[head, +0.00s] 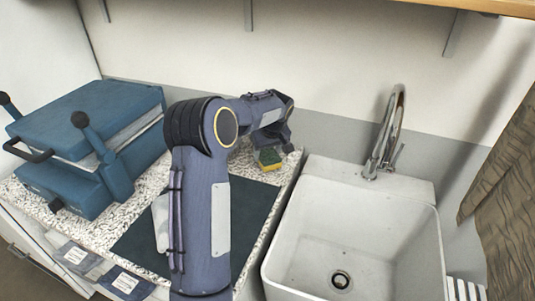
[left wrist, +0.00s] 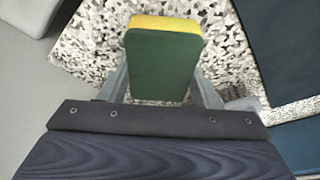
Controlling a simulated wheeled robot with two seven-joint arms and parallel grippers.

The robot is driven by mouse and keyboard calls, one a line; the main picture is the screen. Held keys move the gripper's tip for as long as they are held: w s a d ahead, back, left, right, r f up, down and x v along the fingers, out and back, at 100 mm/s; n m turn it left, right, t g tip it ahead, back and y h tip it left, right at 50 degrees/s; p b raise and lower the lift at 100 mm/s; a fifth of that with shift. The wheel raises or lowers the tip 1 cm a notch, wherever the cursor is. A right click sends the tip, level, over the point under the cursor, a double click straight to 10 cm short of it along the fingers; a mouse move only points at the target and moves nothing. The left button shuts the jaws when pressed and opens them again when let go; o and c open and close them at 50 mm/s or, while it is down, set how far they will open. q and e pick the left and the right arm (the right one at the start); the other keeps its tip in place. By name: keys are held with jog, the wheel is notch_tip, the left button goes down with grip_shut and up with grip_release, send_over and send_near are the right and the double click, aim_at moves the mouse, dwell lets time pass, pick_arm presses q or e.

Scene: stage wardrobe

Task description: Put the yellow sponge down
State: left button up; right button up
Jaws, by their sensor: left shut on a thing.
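The yellow sponge (head: 270,159) has a green side. It is at the far right end of the speckled counter (head: 137,206), close to the sink's back left corner. In the left wrist view the sponge (left wrist: 162,60) shows its green face, with a yellow edge at the top. My left gripper (left wrist: 162,88) is shut on the sponge, with one finger on each side. In the head view my left gripper (head: 270,150) is partly hidden by my own arm. I cannot tell whether the sponge touches the counter. My right gripper is not in view.
A white sink (head: 318,215) with a chrome faucet (head: 385,135) stands to the right. A blue press-like machine (head: 90,140) stands on the left of the counter. A dark mat (head: 255,205) and a pale cloth (head: 160,220) lie on the counter, partly behind my arm.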

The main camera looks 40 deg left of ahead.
pick_arm(q)
jog(key=shift+f, duration=0.45)
jog(key=shift+f, duration=0.2)
jog(key=o, duration=1.1)
jog(key=shift+r, duration=0.2)
